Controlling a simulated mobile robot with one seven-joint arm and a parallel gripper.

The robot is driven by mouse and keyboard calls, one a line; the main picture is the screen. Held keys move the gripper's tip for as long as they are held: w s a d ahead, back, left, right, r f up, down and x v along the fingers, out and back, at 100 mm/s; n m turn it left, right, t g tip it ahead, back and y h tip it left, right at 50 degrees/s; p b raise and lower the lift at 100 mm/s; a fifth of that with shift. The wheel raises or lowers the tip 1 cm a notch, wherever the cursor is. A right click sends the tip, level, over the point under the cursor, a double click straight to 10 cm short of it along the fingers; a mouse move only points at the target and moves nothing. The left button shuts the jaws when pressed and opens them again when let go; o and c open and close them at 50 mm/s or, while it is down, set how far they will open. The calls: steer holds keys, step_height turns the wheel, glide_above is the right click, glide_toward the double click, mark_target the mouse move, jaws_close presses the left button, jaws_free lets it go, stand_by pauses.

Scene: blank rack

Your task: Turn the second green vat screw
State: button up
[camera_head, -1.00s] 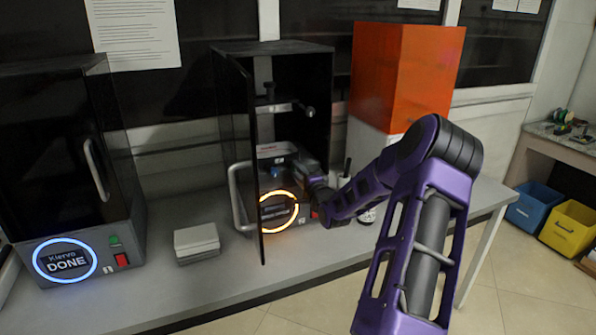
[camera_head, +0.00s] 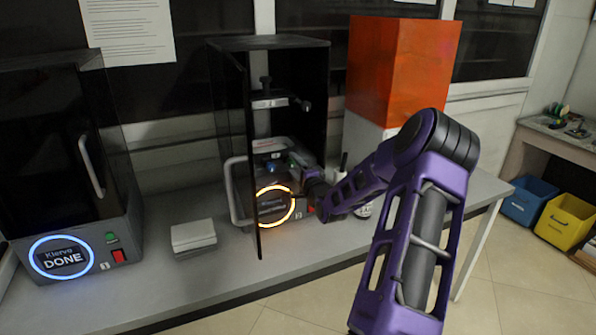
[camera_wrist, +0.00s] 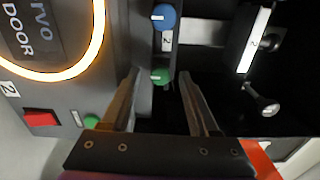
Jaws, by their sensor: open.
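The green vat screw (camera_wrist: 160,77) is a small round knob with a pale slot line. My gripper (camera_wrist: 160,74) is open, with one finger on each side of the green screw in the picture. I cannot tell whether either finger touches it. In the head view the gripper end of my arm is at the open printer (camera_head: 257,158), where it is small and hard to make out.
The printer's dark door (camera_head: 241,150) stands open left of my arm. Its orange-lit ring display (camera_head: 276,206) and a red switch (camera_wrist: 41,118) are close by. A second printer (camera_head: 62,160) marked DONE, a white box (camera_head: 194,236) and an orange-topped block (camera_head: 400,70) share the bench.

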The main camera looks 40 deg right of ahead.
steer(key=v, duration=1.7)
steer(key=shift+s+p, duration=0.2)
steer(key=shift+p, duration=0.1)
steer(key=shift+d, duration=0.1)
